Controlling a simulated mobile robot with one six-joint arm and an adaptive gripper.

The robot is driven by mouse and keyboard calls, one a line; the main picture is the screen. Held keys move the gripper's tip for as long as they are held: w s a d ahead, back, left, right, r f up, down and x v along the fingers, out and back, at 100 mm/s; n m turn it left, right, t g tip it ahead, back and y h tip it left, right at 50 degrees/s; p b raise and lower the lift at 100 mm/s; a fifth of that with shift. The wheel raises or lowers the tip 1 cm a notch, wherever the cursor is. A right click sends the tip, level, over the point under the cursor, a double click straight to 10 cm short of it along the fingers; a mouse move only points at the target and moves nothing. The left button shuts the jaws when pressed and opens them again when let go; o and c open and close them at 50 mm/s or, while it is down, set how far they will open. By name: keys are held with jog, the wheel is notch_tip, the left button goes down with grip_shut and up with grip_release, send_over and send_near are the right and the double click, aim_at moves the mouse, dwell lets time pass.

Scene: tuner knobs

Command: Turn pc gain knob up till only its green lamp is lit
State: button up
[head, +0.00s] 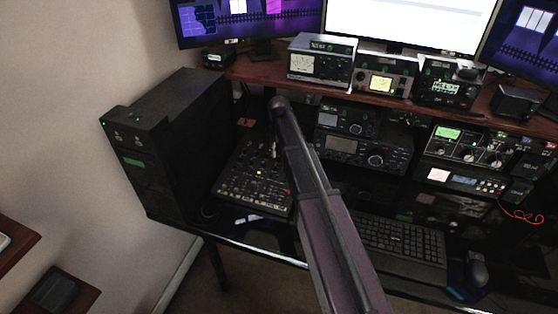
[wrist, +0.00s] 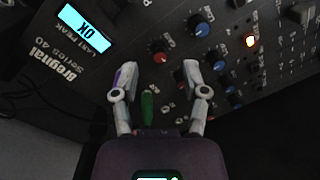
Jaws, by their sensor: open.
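A dark mixer panel (head: 240,195) with rows of small knobs lies on the desk in the head view, partly behind my arm. In the wrist view the panel appears upside down, with a lit cyan display (wrist: 82,22) reading OK. My gripper (wrist: 160,68) is open over the panel, its two fingers apart. A red-capped knob (wrist: 159,57) shows near and between the fingertips; blue-capped knobs lie by the right finger. A green elongated thing (wrist: 148,108) lies between the fingers. Knob labels are too small to tell which is pc gain.
A black computer tower (head: 160,150) stands left of the mixer. A keyboard (head: 400,243) and a mouse (head: 477,272) lie to the right. Radio units (head: 365,150) and a shelf (head: 265,72) with meters and monitors stand behind.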

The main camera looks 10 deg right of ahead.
aim_at(279, 158)
jog(key=shift+f+b, duration=1.05)
jog(key=shift+f, duration=0.3)
grip_shut()
